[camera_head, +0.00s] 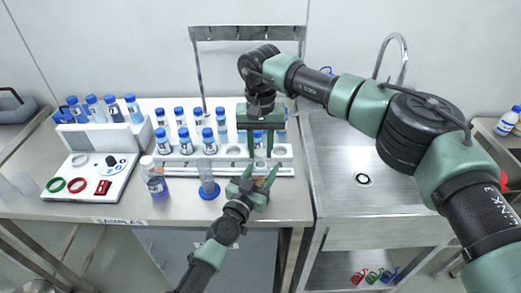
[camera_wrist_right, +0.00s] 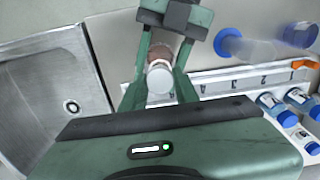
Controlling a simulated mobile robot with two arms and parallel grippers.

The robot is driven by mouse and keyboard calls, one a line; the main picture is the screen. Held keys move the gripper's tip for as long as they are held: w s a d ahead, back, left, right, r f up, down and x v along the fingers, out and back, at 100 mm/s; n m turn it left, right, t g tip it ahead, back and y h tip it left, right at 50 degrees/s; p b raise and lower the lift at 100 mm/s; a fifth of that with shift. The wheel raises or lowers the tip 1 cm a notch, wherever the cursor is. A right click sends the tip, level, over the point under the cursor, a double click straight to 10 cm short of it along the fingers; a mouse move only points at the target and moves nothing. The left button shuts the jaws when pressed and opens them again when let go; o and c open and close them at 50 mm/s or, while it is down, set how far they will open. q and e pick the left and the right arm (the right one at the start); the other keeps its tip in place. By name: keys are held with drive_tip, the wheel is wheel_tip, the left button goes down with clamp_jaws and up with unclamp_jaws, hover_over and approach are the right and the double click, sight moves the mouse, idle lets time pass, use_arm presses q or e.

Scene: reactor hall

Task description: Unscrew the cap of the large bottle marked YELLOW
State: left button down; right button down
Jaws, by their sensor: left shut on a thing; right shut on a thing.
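My right gripper (camera_head: 259,155) points down from above at the right end of the sample rack. In the right wrist view its fingers (camera_wrist_right: 160,92) are shut about a white round cap (camera_wrist_right: 160,82). Under the cap is a brownish-pink bottle body (camera_wrist_right: 160,56), mostly hidden. My left gripper (camera_head: 259,180) reaches in from the front at the same spot, fingers up and away from me. It is shut on the bottle, as far as shows; it also appears at the top of the right wrist view (camera_wrist_right: 172,22). No YELLOW marking is readable.
A white-capped bottle with violet liquid (camera_head: 156,182) and a blue-footed cylinder (camera_head: 208,184) stand left of my left gripper. The white rack (camera_head: 225,170) holds several blue-capped vials. A tray with coloured rings (camera_head: 90,181) lies left. The sink (camera_head: 375,190) is right.

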sight(260, 152)
use_arm(q)
drive_tip(key=shift+f, duration=0.1)
use_arm(e)
drive_tip(key=shift+r, duration=2)
use_arm(q)
drive_tip(key=c, duration=0.6)
unclamp_jaws()
